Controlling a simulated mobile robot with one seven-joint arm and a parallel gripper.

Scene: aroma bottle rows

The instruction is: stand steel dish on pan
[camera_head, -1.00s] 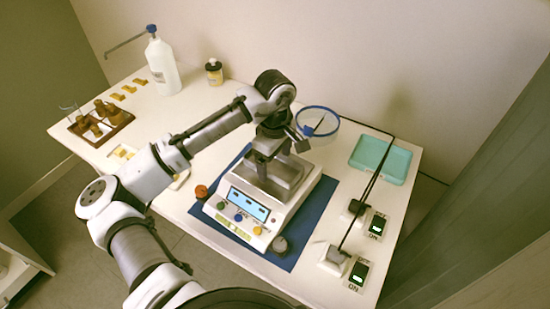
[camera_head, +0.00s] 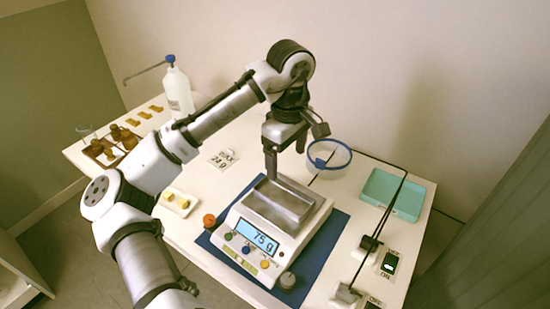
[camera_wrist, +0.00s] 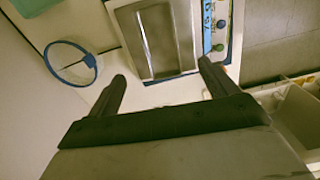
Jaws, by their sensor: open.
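The steel dish (camera_head: 288,203), a shallow rectangular tray, sits on the pan of the white scale (camera_head: 262,236). It looks level; the pan beneath is mostly covered. The scale's display reads about 75 g. The dish also shows in the wrist view (camera_wrist: 158,38), at the top middle. My gripper (camera_head: 285,162) is above the dish's back left part, with its fingers apart and nothing between them. In the wrist view my gripper (camera_wrist: 163,74) is open, its fingertips on either side of the dish's near end and clear of it.

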